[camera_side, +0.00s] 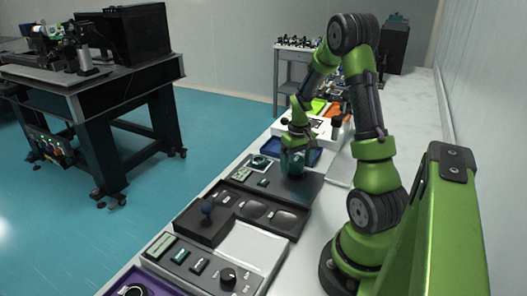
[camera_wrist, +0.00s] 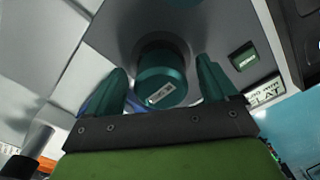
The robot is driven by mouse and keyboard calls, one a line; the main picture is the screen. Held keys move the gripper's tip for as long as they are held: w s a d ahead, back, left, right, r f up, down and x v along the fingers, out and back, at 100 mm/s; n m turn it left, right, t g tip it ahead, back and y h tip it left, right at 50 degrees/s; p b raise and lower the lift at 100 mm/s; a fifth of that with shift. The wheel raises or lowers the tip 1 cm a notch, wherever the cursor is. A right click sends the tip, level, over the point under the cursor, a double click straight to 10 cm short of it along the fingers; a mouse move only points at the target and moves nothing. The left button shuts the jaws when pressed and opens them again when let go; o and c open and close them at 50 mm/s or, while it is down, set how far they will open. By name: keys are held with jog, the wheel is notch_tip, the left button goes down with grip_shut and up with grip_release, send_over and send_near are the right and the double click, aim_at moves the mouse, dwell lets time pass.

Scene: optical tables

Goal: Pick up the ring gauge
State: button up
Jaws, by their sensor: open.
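A short teal cylinder (camera_wrist: 160,82) with a small white label, possibly the ring gauge, stands on a dark grey tray (camera_wrist: 205,25) in the wrist view. No hole through it shows. My gripper (camera_wrist: 161,66) is open, with one teal finger on each side of the cylinder and a visible gap to it. In the side view my gripper (camera_side: 293,160) is down at the dark tray (camera_side: 290,188), and the fingers and the cylinder are hard to tell apart there.
A pale plate with a dark ring (camera_side: 260,163) and a small green block (camera_wrist: 243,57) lie nearby on the tray. A black tray with oval hollows (camera_side: 258,208) and a box with a knob (camera_side: 228,275) are in front. A blue tray (camera_side: 272,147) is behind.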

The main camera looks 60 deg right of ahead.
jog(key=shift+c, duration=0.4)
jog(key=c, duration=1.1)
jog(key=shift+c, duration=0.2)
jog(key=shift+r, duration=0.1)
